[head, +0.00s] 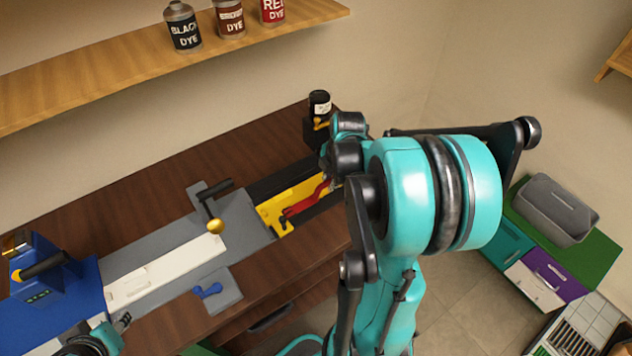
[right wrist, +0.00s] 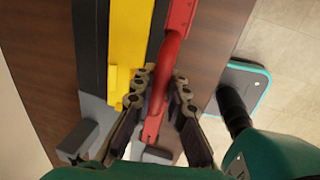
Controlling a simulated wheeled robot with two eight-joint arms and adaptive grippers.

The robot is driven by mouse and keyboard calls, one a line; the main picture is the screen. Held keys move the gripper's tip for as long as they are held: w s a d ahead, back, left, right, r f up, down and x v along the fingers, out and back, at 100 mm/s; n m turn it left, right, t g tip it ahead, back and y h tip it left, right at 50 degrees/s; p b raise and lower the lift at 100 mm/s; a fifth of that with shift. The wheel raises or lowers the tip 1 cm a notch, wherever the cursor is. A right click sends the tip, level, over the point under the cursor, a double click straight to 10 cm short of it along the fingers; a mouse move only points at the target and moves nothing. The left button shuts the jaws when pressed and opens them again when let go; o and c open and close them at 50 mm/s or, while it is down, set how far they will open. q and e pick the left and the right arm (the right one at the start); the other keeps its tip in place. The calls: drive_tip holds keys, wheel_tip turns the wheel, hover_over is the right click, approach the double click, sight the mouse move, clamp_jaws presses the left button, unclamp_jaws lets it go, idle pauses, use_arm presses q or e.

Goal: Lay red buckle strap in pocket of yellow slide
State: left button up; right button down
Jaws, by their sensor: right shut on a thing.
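The red buckle strap (head: 306,201) is long and narrow. My right gripper (right wrist: 163,82) is shut on it, with a finger on either side, as the right wrist view shows. The strap (right wrist: 180,22) runs lengthwise alongside the yellow slide (right wrist: 130,45), on its right in that view. In the head view, the yellow slide (head: 270,211) lies in a dark track, and the strap crosses in front of it. I cannot tell the strap's height above the slide, and the pocket is not clearly visible. My right arm hides the slide's far end. Only part of my left arm shows at the lower left.
A grey fixture with a gold-knobbed lever (head: 215,224) stands left of the slide. A white bar (head: 165,270), a blue-handled grey block (head: 212,291) and a blue machine (head: 45,275) are further left. A small black jar (head: 320,103) stands behind. Dye bottles (head: 184,28) line the shelf.

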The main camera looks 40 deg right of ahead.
drive_tip(key=w+f, duration=0.2)
drive_tip(key=w, duration=0.1)
drive_tip(key=w+f+b, duration=0.1)
drive_tip(key=w+f, duration=0.1)
drive_tip(key=w, duration=0.1)
drive_tip(key=w+f+b, duration=0.1)
drive_tip(key=w+f, duration=0.1)
drive_tip(key=w, duration=0.2)
drive_tip(key=shift+w+f, duration=0.15)
wheel_tip(320, 180, down, 3)
drive_tip(key=shift+f+b, duration=0.2)
drive_tip(key=shift+b, duration=0.4)
drive_tip(key=shift+f, duration=0.25)
drive_tip(key=shift+f, duration=0.15)
drive_tip(key=c, duration=1.5)
unclamp_jaws()
drive_tip(key=shift+c, duration=0.2)
